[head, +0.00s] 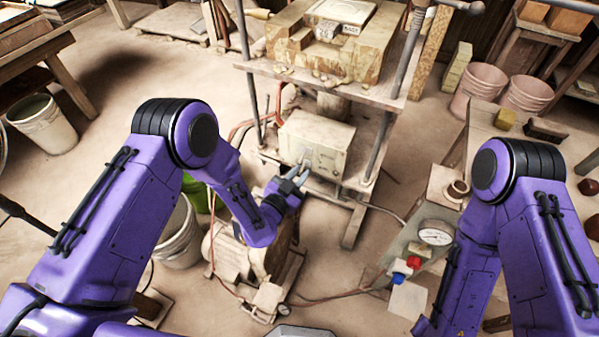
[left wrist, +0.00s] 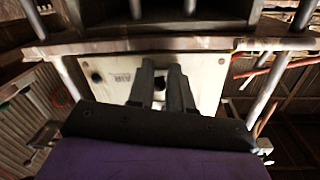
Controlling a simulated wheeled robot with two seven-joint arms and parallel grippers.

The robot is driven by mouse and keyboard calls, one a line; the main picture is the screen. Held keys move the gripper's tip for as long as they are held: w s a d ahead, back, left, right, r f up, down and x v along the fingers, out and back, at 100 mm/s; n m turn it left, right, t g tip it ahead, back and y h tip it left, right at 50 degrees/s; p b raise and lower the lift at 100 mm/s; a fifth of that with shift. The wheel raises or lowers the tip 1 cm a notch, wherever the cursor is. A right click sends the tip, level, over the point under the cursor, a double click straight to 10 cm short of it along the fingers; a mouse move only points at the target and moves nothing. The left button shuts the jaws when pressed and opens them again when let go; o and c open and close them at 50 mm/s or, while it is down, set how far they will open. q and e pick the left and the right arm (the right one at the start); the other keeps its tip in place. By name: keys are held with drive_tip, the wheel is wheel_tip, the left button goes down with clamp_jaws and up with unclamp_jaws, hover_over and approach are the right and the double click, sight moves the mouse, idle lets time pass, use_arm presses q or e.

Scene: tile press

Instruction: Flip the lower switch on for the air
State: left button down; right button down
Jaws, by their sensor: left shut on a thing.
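A pale, dusty switch box (head: 318,140) stands on the lower shelf of the press frame. Its front plate (left wrist: 208,97) fills the middle of the left wrist view, with an upside-down AIR label (left wrist: 122,77) and a dark round spot (left wrist: 97,79) beside it. My left gripper (head: 303,176) is at the front of this box, low on its face. In the left wrist view its two dark fingers (left wrist: 162,68) are close together against the plate, shut on what seems to be the switch, which they mostly hide. My right gripper is not in view.
The press table (head: 335,82) with a clay-covered block lies above the box, between metal posts (head: 392,95). A motor unit (head: 235,250) stands below my left gripper. A gauge (head: 436,236) with red and blue knobs is at the right. Hoses cross the floor.

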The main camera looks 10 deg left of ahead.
use_arm(q)
wheel_tip(320, 180, up, 2)
drive_tip(key=g+y+p, duration=0.1)
drive_tip(key=g+p, duration=0.2)
drive_tip(key=p, duration=0.2)
drive_tip(key=shift+s+g+y+p, duration=0.1)
drive_tip(key=shift+g+y+p, duration=0.2)
drive_tip(key=shift+p, duration=0.1)
drive_tip(key=shift+r+g+y+p, duration=0.15)
drive_tip(key=shift+g+y+p, duration=0.35)
drive_tip(key=shift+g+p, duration=0.7)
drive_tip(key=c, duration=1.1)
unclamp_jaws()
drive_tip(key=shift+a, duration=0.1)
drive_tip(key=b+v, duration=0.2)
drive_tip(key=v, duration=0.8)
drive_tip(key=shift+s, duration=0.2)
drive_tip(key=shift+a+r+n, duration=0.1)
drive_tip(key=shift+n, duration=0.2)
